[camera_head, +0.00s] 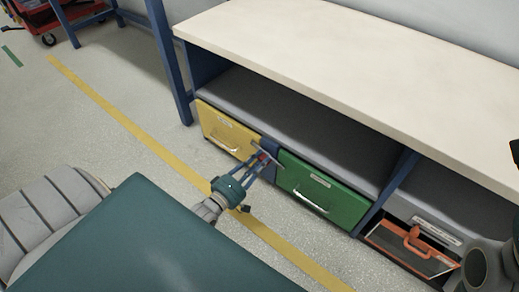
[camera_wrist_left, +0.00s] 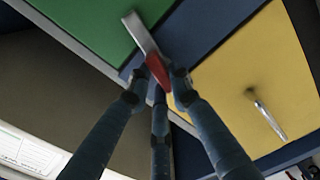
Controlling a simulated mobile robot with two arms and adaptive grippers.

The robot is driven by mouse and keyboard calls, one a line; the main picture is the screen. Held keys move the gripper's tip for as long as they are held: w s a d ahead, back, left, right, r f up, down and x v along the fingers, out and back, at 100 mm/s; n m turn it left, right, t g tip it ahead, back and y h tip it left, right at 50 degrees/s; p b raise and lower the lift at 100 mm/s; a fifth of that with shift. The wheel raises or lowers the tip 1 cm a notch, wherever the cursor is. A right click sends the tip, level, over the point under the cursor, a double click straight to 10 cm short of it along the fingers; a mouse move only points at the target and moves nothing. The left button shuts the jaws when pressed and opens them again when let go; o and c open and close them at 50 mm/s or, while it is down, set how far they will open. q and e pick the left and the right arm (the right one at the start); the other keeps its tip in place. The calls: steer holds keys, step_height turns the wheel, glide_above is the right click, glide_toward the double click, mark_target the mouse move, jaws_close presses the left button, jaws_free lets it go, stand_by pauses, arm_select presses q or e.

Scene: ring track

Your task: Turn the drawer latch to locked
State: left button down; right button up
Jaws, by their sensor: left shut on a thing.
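The drawer latch (camera_head: 270,157) is a grey metal bar with a red part, mounted on the blue panel between the yellow drawer (camera_head: 222,130) and the green drawer (camera_head: 325,190). In the head view the bar lies at a slant, one end reaching over the green drawer's edge. In the left wrist view the latch's grey bar (camera_wrist_left: 140,33) overlaps the green drawer (camera_wrist_left: 75,22), and its red end sits between my fingers. My left gripper (camera_head: 264,161) is shut on the latch; its fingers (camera_wrist_left: 158,82) hide part of it.
Both drawers look closed, with metal handles. An orange-framed dark bin (camera_head: 385,243) is at the lower right. The pale bench top (camera_head: 350,55) overhangs an open shelf. A yellow floor line (camera_head: 115,115) crosses the clear floor; a red cart (camera_head: 40,15) stands far left.

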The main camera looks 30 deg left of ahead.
arm_select(q)
steer(key=shift+f+n, duration=0.15)
steer(key=shift+n, duration=1.35)
steer(key=c, duration=1.5)
jaws_free()
steer(key=shift+c, duration=0.2)
steer(key=shift+s, duration=0.1)
steer(key=s+a, duration=0.1)
steer(key=s, duration=1)
steer(key=shift+s, duration=0.4)
